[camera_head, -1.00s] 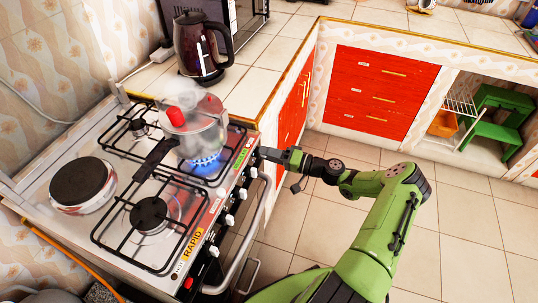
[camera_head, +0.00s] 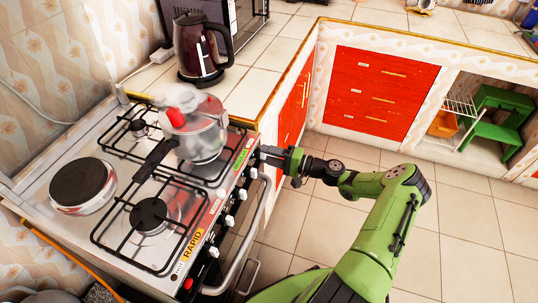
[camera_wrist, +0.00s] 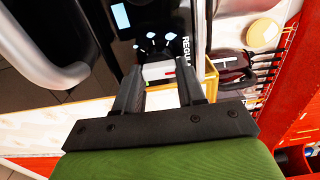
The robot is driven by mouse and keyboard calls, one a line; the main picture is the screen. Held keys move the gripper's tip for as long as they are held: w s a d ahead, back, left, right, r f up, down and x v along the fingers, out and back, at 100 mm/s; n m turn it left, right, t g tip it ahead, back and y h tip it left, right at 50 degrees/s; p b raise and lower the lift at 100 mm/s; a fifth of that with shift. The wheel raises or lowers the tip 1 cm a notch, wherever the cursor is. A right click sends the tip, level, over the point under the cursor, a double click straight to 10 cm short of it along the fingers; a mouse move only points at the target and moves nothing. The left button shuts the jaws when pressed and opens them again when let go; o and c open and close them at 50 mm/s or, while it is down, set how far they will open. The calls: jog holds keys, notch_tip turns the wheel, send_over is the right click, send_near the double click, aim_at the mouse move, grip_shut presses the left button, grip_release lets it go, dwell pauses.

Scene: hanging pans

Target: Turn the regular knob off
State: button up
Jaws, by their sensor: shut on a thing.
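My gripper (camera_head: 266,153) is at the front panel of the stove (camera_head: 190,236), at the panel's far end. Printed letters reading "REGU" stand beside the knob in the wrist view. In the head view the held knob is hidden by the fingers. A clear pot with a red-knobbed lid (camera_head: 200,137) sits on the far right burner. No flame shows under it.
Several other white knobs (camera_head: 229,221) line the stove front, above a metal oven handle (camera_head: 240,255). A dark kettle (camera_head: 203,48) stands on the counter behind. Red drawers (camera_head: 375,92) are across the open tiled floor.

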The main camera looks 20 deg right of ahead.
jog(key=o, duration=1.1)
jog(key=shift+c, duration=0.2)
jog(key=shift+d, duration=0.1)
jog(key=p+v, duration=0.1)
jog(key=v, duration=1.4)
jog(key=shift+s+d, duration=0.2)
jog(key=shift+s, duration=0.1)
